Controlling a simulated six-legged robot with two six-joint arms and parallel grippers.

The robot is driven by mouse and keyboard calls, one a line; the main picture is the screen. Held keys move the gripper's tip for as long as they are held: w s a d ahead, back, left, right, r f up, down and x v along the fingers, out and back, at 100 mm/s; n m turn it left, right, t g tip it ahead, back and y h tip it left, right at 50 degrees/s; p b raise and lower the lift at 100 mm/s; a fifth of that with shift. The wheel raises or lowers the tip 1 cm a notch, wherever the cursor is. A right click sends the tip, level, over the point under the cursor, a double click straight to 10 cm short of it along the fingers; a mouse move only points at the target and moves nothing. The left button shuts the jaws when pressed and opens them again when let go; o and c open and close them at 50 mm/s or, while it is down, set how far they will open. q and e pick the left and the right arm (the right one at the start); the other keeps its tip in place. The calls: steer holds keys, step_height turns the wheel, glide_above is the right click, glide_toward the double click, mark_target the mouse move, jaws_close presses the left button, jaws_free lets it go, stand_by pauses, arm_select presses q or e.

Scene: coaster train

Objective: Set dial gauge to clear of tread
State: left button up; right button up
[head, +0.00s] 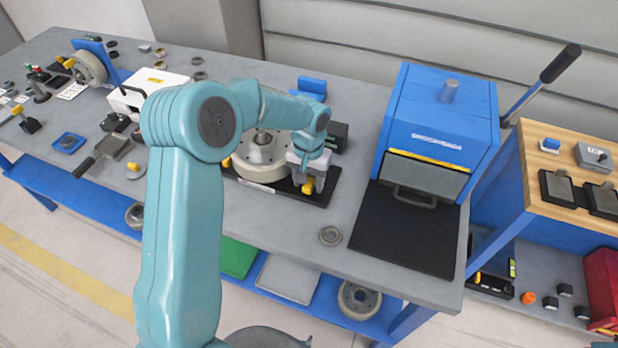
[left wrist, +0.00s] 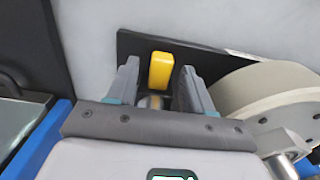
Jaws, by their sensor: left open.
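A pale round wheel (head: 258,160) sits on a black base plate (head: 318,199) near the middle of the bench; wheel (left wrist: 268,90) and plate (left wrist: 128,44) also show in the left wrist view. A yellow knob (head: 308,187) stands at the plate's right end. My left gripper (head: 305,172) is above that end. In the left wrist view its jaws are open, one on each side of the yellow knob (left wrist: 161,70); contact cannot be told. A second yellow piece (head: 226,162) is left of the wheel. No gauge dial face is readable. My right gripper is not in view.
A blue press-like box (head: 440,118) with a black mat (head: 405,232) stands to the right. A white case (head: 150,88) and several small parts are on the left. A dark box (head: 338,136) stands behind the gripper.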

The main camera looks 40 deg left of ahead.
arm_select(q)
steer(key=shift+f, duration=0.15)
steer(key=shift+s, duration=0.15)
jaws_close()
steer(key=d, duration=0.1)
steer(key=w+d+b, duration=0.1)
steer(key=d, duration=0.1)
steer(key=shift+d, duration=0.15)
